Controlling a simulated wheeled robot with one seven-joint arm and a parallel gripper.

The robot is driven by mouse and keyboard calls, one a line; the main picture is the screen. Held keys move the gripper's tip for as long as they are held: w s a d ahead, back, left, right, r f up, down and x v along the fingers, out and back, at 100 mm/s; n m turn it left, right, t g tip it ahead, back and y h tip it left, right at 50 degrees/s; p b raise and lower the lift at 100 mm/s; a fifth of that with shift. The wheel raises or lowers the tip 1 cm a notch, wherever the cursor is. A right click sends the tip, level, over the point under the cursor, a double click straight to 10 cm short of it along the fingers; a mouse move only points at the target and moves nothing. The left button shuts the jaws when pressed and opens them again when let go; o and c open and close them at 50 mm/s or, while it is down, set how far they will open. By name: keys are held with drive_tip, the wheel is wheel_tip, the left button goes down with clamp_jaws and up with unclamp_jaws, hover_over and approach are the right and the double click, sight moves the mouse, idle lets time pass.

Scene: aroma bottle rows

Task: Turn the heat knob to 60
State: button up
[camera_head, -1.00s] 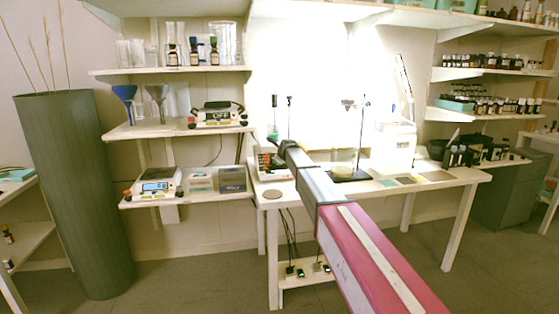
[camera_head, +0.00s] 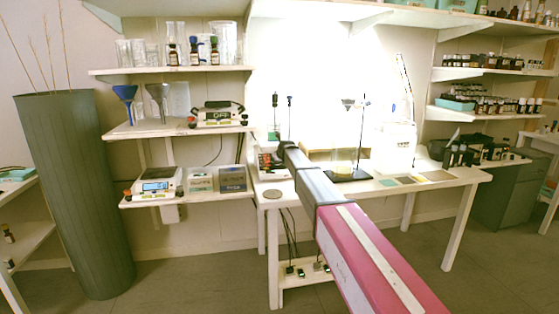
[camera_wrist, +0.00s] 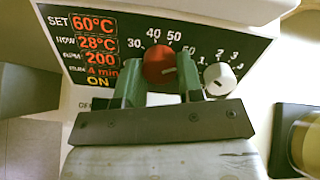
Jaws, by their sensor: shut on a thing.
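In the wrist view, the red heat knob (camera_wrist: 158,60) sits on the black front panel (camera_wrist: 126,26) of a white device. My gripper (camera_wrist: 159,78) has its two green fingers on either side of the knob and is shut on it. The numbers 30, 40 and 50 show around the knob; the scale below is hidden by the fingers. The display (camera_wrist: 95,48) reads SET 60°C, NOW 28°C, RPM 200, 4 min and ON. In the head view, the device (camera_head: 270,164) stands at the table's left end, partly hidden by my arm.
A white knob (camera_wrist: 219,78) on the same panel is close to the right finger. A dark-based stand (camera_head: 349,174) stands right of my arm on the white table (camera_head: 440,181). Shelves with a scale (camera_head: 157,183) and glassware are on the left.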

drive_tip(key=shift+s, duration=0.1)
drive_tip(key=o, duration=0.9)
drive_tip(key=v, duration=1)
drive_tip(key=shift+s+d+r, duration=0.15)
drive_tip(key=shift+s+r, duration=0.05)
drive_tip(key=shift+s, duration=0.1)
